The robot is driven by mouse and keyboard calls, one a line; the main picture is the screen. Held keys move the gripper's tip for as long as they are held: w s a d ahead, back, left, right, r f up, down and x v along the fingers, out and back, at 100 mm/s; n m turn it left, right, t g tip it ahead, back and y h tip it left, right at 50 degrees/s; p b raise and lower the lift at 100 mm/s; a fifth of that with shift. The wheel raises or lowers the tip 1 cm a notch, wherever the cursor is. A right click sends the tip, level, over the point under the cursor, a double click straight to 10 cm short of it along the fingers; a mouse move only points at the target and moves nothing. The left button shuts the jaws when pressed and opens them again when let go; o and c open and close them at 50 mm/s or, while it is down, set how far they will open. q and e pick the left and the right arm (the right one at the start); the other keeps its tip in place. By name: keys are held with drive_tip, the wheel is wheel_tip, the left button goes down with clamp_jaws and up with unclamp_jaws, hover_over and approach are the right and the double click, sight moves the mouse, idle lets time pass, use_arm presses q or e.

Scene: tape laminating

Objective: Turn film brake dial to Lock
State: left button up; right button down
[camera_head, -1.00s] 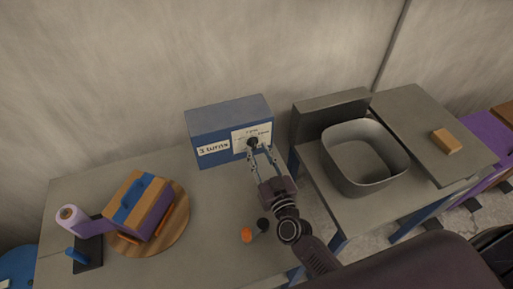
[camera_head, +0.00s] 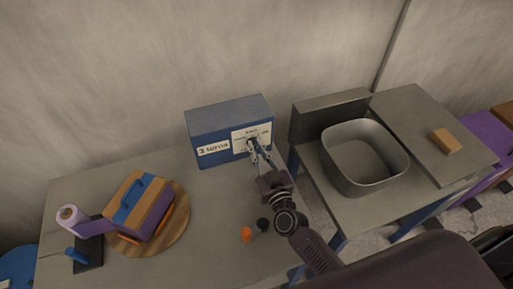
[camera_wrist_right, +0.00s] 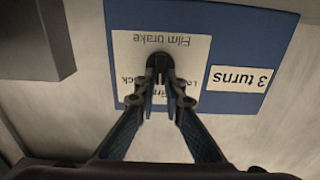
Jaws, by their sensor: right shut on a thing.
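The film brake dial (camera_wrist_right: 160,62) is a small dark knob on the white "Film brake" label (camera_wrist_right: 191,50) of a blue box (camera_head: 228,117). My right gripper (camera_head: 255,149) reaches the front of the box, its two fingers shut on the dial from either side. In the right wrist view the label reads upside down. The fingers cover part of its lower lettering, including "Lock", so I cannot tell the dial's exact setting. My left gripper is not in view.
A "3 turns" label (camera_head: 213,148) is beside the dial on the box. Orange (camera_head: 246,234) and black (camera_head: 263,225) knobs lie near my right arm. A grey bin (camera_head: 340,165) stands to the right.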

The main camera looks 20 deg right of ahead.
drive_tip(key=shift+m, duration=0.4)
drive_tip(key=shift+d+m, duration=0.1)
drive_tip(key=shift+m, duration=0.4)
drive_tip(key=m, duration=0.2)
drive_tip(key=shift+d+m, duration=0.15)
drive_tip(key=shift+m, duration=0.15)
drive_tip(key=m, duration=0.5)
drive_tip(key=shift+d+f+b, duration=0.2)
drive_tip(key=shift+f+b, duration=0.05)
drive_tip(key=shift+b, duration=0.15)
drive_tip(key=shift+m, duration=0.4)
drive_tip(key=c, duration=2)
unclamp_jaws()
